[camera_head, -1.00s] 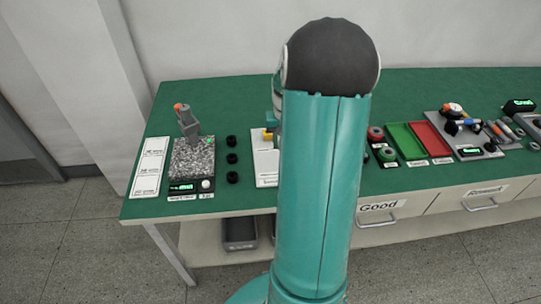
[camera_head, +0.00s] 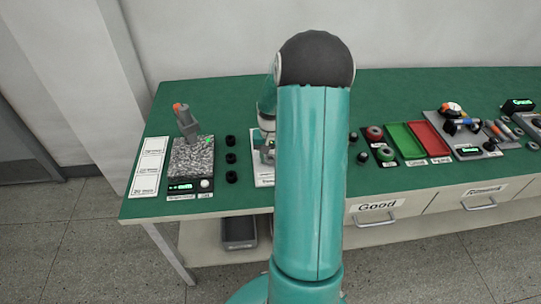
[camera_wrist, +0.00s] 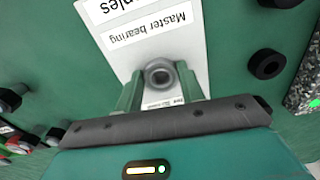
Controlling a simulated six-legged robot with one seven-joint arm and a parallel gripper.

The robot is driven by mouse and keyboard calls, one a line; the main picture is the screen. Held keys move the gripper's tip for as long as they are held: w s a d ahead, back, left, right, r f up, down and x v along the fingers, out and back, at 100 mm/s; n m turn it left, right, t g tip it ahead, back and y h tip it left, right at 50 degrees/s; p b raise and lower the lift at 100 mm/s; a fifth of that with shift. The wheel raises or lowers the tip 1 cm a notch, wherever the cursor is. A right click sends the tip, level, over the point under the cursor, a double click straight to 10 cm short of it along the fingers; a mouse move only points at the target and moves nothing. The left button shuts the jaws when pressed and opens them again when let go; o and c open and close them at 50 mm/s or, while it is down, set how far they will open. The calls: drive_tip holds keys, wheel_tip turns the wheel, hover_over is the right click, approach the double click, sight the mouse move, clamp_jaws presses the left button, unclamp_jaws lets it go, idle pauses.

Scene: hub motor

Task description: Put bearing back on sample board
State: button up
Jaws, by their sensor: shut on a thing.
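The bearing (camera_wrist: 160,72), a small grey ring, shows in the wrist view between the fingertips of my gripper (camera_wrist: 160,86), which is shut on it. The white sample board (camera_wrist: 150,58), with "Master bearing" lettering, lies under or just beneath the bearing. I cannot tell if the bearing touches it. In the head view my gripper (camera_head: 267,150) is over the board (camera_head: 264,176), and my own arm hides much of that spot.
Several black rings (camera_head: 231,158) stand in a column left of the board, one also in the wrist view (camera_wrist: 266,64). Further left is a granite block with a gauge (camera_head: 192,160). Green (camera_head: 405,140) and red (camera_head: 431,138) trays lie to the right.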

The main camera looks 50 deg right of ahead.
drive_tip(key=o, duration=1.1)
drive_tip(key=shift+f, duration=0.1)
drive_tip(key=shift+c, duration=0.2)
wheel_tip(320, 180, up, 12)
drive_tip(key=shift+r, duration=0.25)
drive_tip(key=a+r+n+t+h, duration=0.1)
drive_tip(key=a+r+n, duration=0.1)
drive_tip(key=a+r, duration=0.55)
drive_tip(key=a+r+n+t, duration=0.15)
drive_tip(key=a+r, duration=0.25)
drive_tip(key=a, duration=0.7)
drive_tip(key=s+a+r+n+t, duration=0.1)
drive_tip(key=s+a+n, duration=0.1)
drive_tip(key=s+a, duration=0.4)
drive_tip(key=s+a+r+n+t+y, duration=0.1)
drive_tip(key=s+a+r+n+t, duration=0.1)
drive_tip(key=s+a, duration=0.4)
drive_tip(key=a+n, duration=0.1)
drive_tip(key=a, duration=0.3)
drive_tip(key=shift+s, duration=0.15)
drive_tip(key=shift+n, duration=0.25)
